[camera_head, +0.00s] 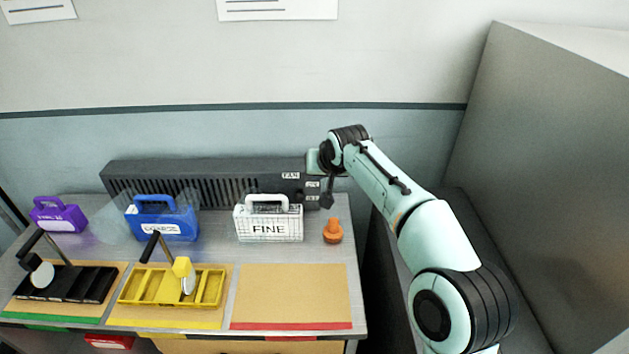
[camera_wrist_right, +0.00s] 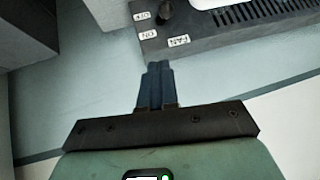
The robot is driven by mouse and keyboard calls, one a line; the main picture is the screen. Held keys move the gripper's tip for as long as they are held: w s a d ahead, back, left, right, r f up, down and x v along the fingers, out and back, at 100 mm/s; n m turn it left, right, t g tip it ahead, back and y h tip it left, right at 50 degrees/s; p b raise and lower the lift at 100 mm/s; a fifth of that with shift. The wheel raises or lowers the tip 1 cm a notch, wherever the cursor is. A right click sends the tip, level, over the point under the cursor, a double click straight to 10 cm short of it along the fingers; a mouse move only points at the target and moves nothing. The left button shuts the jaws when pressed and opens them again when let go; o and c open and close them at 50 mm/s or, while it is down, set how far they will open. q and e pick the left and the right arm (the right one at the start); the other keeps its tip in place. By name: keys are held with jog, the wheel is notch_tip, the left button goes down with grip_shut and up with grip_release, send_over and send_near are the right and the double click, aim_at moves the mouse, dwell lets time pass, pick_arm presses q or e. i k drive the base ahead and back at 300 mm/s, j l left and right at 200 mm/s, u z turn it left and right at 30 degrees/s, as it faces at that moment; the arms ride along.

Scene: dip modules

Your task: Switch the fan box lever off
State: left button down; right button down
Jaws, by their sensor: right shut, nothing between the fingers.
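The fan box (camera_head: 200,180) is a long dark vented box along the back of the table. Its labelled end also shows in the wrist view (camera_wrist_right: 230,28), with FAN, ON and OFF labels. The lever (camera_wrist_right: 166,12) is a dark knob beside the OFF label (camera_wrist_right: 141,16), partly cut by the top edge. My right gripper (camera_wrist_right: 158,66) is shut and empty, its fingertips just short of the box's edge, apart from the lever. In the head view my right gripper (camera_head: 327,194) is at the box's right end and hides part of it. My left gripper is not in view.
A white FINE case (camera_head: 268,231), a blue case (camera_head: 162,226) and a purple case (camera_head: 58,218) stand in front of the box. An orange knob-like object (camera_head: 333,232) stands below my right gripper. Black (camera_head: 62,285) and yellow (camera_head: 165,288) trays lie in front. A grey partition (camera_head: 545,150) rises at right.

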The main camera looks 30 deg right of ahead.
aim_at(297, 198)
jog(key=k+j, duration=0.15)
jog(key=k, duration=0.35)
jog(key=k+j, duration=0.15)
jog(key=k, duration=0.3)
